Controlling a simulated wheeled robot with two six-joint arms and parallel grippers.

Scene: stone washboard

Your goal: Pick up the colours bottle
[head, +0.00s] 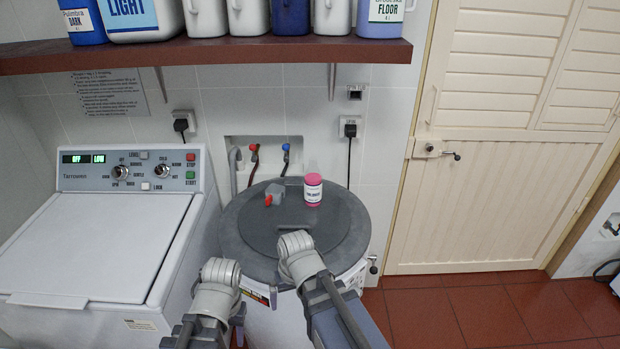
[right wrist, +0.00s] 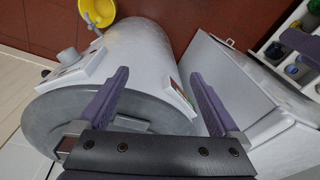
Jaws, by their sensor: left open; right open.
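The colours bottle (head: 313,190) is small and pink with a white label. It stands upright on the round grey lid (head: 250,235) in the head view, towards the back right of the lid. I cannot make the bottle out in the right wrist view. My right gripper (right wrist: 160,73) is open in the right wrist view, with two purple fingers apart and nothing visibly held between them. The round white drum body (right wrist: 150,60) lies beyond the fingers.
A small grey piece with a red part (head: 274,195) sits on the lid left of the bottle. A white washing machine (head: 105,240) stands left. A brown shelf (head: 230,51) with detergent containers hangs above. A yellow bucket (right wrist: 97,12) is near the drum. Red floor lies right.

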